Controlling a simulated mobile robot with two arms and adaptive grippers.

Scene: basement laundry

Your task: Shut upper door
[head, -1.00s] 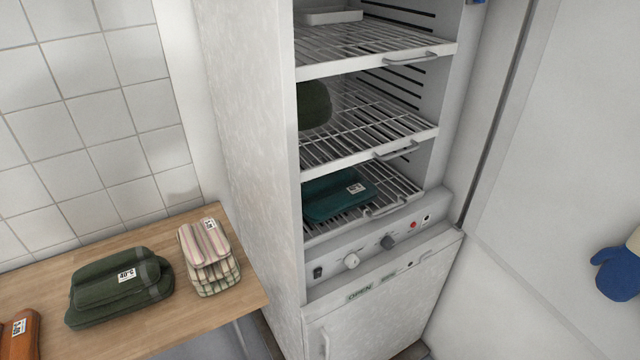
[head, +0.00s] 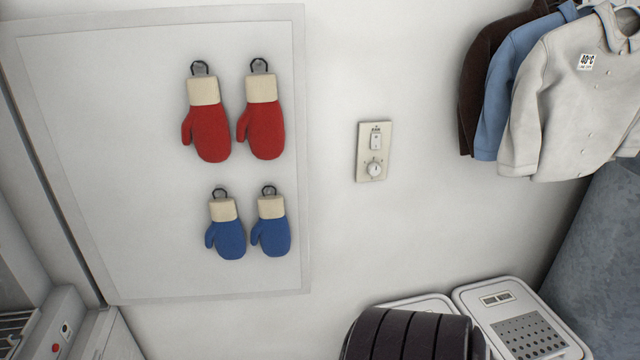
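The upper door (head: 110,200) is a large pale panel with a raised border, standing wide open to the right of the cabinet. Its inner face is toward me. A pair of red mittens (head: 209,130) and a pair of blue mittens (head: 227,235) hang on it from hooks. The cabinet (head: 60,310) shows only at the lower left, with a bit of wire shelf and the control strip with a red button. The door's long dark hinge-side gap runs down the left. Neither of my grippers can be made out in this view.
A wall switch plate (head: 374,151) is right of the door. Shirts and a dark garment (head: 570,90) hang at the upper right. A white unit with a perforated panel (head: 520,315) stands at the lower right. A dark banded round shape of unclear kind is at the bottom.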

